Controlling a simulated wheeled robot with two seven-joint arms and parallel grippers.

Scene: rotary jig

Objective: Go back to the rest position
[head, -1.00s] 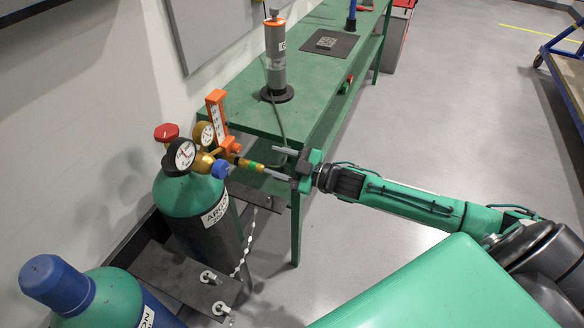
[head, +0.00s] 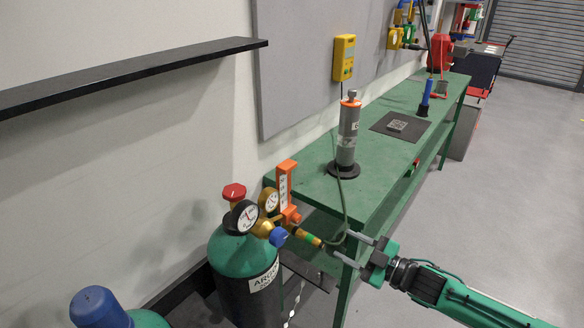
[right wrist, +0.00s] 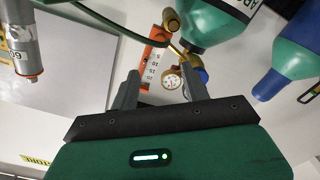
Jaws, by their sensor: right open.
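My right gripper (head: 349,245) is open in the head view, beside the front corner of the green bench, with its fingers pointing left toward the regulator (head: 283,231) on the argon cylinder (head: 242,262). In the right wrist view its two fingers (right wrist: 160,88) stand apart with nothing gripped between them. The regulator's gauge and brass parts show beyond the fingers there. In the head view a dark hose runs from near the regulator's brass outlet up to the bench; the fingertips look close to it, but I cannot tell whether they touch. My left gripper is out of view.
The green bench (head: 377,178) bears a grey cylinder (head: 348,135) on a black base and a dark mat (head: 381,126). A second cylinder with a blue cap (head: 95,306) stands at lower left. A black shelf (head: 130,72) juts from the wall. Open floor (head: 500,200) lies to the right.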

